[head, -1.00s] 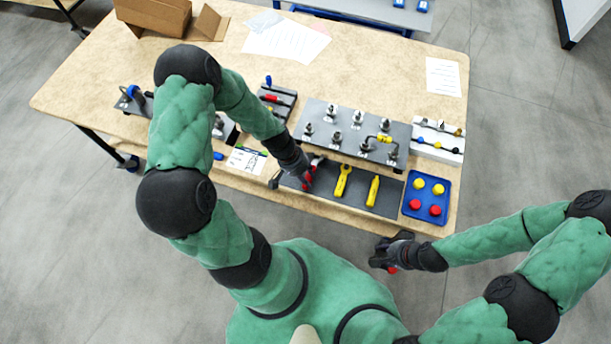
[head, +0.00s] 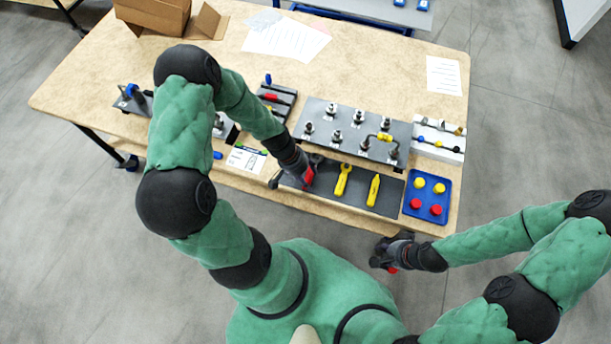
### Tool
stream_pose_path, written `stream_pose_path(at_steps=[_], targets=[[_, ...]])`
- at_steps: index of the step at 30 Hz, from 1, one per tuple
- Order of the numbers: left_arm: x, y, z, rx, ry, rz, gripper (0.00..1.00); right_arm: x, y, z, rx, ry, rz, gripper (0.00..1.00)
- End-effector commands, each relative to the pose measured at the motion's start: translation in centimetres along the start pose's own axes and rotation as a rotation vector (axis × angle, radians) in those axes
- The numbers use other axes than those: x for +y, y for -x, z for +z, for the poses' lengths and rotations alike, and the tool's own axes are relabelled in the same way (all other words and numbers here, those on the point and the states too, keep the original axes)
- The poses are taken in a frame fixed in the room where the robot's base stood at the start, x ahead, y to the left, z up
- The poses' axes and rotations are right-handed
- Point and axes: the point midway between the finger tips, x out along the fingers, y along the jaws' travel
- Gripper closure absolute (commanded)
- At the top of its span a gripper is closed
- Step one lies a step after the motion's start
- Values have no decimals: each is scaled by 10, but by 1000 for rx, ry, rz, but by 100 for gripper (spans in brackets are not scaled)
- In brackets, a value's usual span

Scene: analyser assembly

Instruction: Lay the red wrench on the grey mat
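The grey mat (head: 328,196) lies along the table's front edge. Two yellow tools lie on it: a yellow wrench (head: 342,180) and a yellow tool (head: 373,190) to its right. My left gripper (head: 306,180) is low over the mat's left part, just left of the yellow wrench. A red patch (head: 309,175) shows at its fingers; I cannot tell whether it is the red wrench or part of the gripper. The fingers are too small and hidden to read. My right gripper (head: 384,258) hangs off the table's front edge, with a small red spot on it; its opening is unclear.
A grey plate with metal fittings (head: 345,117) stands behind the mat. A blue tray (head: 412,212) with red and yellow knobs is to the mat's right. A white rack (head: 428,152) is behind the tray. A cardboard box (head: 155,14) and papers lie at the back.

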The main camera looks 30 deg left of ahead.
Motion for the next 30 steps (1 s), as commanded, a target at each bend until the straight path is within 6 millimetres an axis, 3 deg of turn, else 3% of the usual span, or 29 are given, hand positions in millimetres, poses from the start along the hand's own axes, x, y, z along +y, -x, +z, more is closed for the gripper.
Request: stream_pose_path(at_steps=[8,24,30], targets=[[0,6,-1,2,0,0,41,0,0,0,0,0,0,65],[0,99,-1,4,0,-1,41,0,0,0,0,0,0,65],[0,117,0,0,0,0,41,0,0,0,0,0,0,65]])
